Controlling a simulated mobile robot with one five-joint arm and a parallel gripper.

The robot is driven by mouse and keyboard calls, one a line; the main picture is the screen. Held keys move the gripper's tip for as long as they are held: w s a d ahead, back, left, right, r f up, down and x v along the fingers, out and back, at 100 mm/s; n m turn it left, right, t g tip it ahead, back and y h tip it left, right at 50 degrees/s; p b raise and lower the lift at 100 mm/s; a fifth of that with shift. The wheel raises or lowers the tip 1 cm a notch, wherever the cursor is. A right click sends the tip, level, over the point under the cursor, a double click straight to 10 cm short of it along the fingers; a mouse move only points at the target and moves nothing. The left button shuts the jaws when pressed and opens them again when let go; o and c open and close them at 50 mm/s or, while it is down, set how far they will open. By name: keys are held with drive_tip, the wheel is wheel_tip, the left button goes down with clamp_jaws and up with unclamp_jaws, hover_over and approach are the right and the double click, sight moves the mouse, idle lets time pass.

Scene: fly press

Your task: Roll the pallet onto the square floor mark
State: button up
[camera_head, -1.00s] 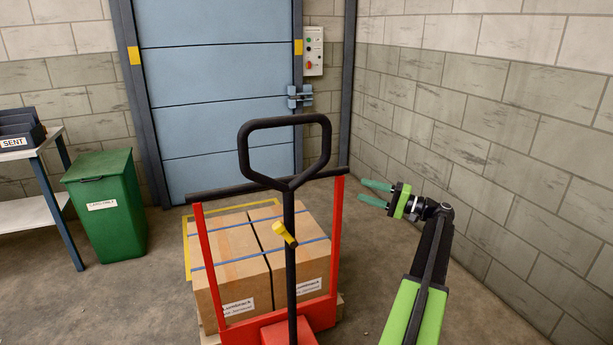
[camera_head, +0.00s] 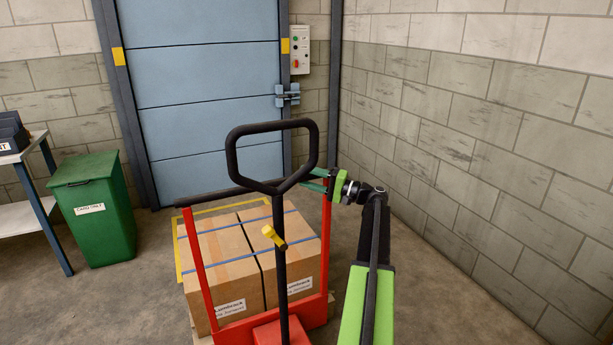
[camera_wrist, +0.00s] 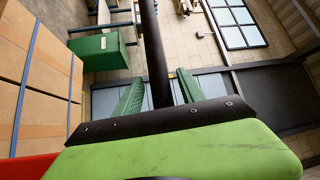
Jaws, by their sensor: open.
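The pallet (camera_head: 203,339) shows only as a sliver of pale wood under two strapped brown cartons (camera_head: 225,262). It is on a red pallet truck (camera_head: 319,312) with a black loop handle (camera_head: 231,158) and a black crossbar (camera_head: 222,196). The yellow floor mark (camera_head: 178,249) shows beyond and left of the cartons; the load hides the rest. My gripper (camera_head: 311,180) is open at the crossbar's right end. In the wrist view its green fingers (camera_wrist: 160,95) are apart, with the dark bar (camera_wrist: 152,45) running between them; contact cannot be told.
A blue shutter door (camera_head: 205,90) stands behind the load, with a control box (camera_head: 299,50) beside it. A green bin (camera_head: 93,210) and a shelf table (camera_head: 40,205) are at left. A block wall (camera_head: 470,150) closes the right side. Bare floor lies right of the truck.

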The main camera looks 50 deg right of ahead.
drive_tip(key=shift+w+a, duration=0.15)
drive_tip(key=shift+w, duration=0.1)
clamp_jaws()
idle(1.4)
